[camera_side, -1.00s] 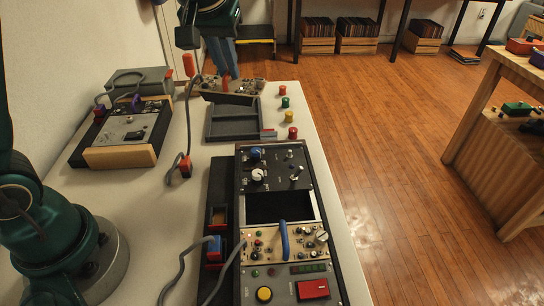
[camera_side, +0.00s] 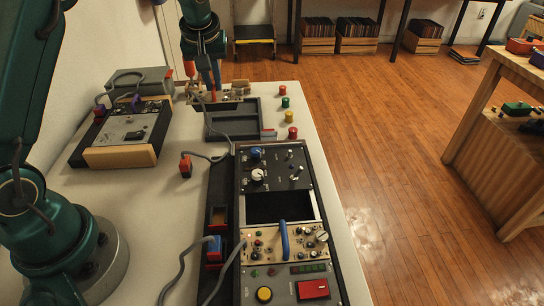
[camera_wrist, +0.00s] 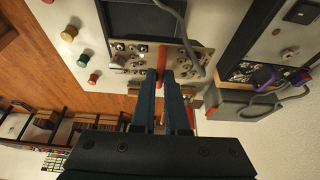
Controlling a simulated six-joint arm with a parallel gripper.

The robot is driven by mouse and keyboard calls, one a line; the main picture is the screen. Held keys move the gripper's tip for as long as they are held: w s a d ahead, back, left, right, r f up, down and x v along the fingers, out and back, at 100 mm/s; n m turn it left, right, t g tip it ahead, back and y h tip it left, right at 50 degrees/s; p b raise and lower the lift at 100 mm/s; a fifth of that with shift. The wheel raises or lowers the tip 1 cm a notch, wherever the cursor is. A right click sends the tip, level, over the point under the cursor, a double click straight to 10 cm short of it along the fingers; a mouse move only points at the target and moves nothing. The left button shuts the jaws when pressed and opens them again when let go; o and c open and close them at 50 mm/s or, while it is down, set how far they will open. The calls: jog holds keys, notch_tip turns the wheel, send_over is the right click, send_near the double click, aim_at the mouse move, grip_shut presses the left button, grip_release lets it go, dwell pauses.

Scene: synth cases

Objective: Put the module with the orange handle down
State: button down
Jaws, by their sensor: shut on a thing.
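The module with the orange handle (camera_side: 232,91) has a beige panel with knobs. It is at the far end of the table, beyond the dark grey tray (camera_side: 258,121). My gripper (camera_side: 216,92) points down and is shut on its orange handle (camera_wrist: 162,57). In the wrist view the beige panel (camera_wrist: 128,57) lies across the tray's end. I cannot tell whether the module's underside touches the table. A grey cord (camera_wrist: 190,48) runs from it past the tray; in the side view a red plug (camera_side: 186,166) lies on the table.
A dark rack (camera_side: 325,185) in front has an empty bay (camera_side: 278,207) and a blue-handled module (camera_side: 262,245). Several coloured knobs (camera_side: 286,103) line the right table edge. A device with a wooden front (camera_side: 122,157) stands at left.

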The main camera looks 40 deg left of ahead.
aim_at(231, 99)
jog(key=w+d+f, duration=0.2)
jog(key=shift+w+d, duration=0.15)
jog(key=shift+d, duration=0.2)
jog(key=shift+f, duration=2.1)
jog(key=shift+f, duration=0.15)
jog(key=c, duration=0.9)
grip_release()
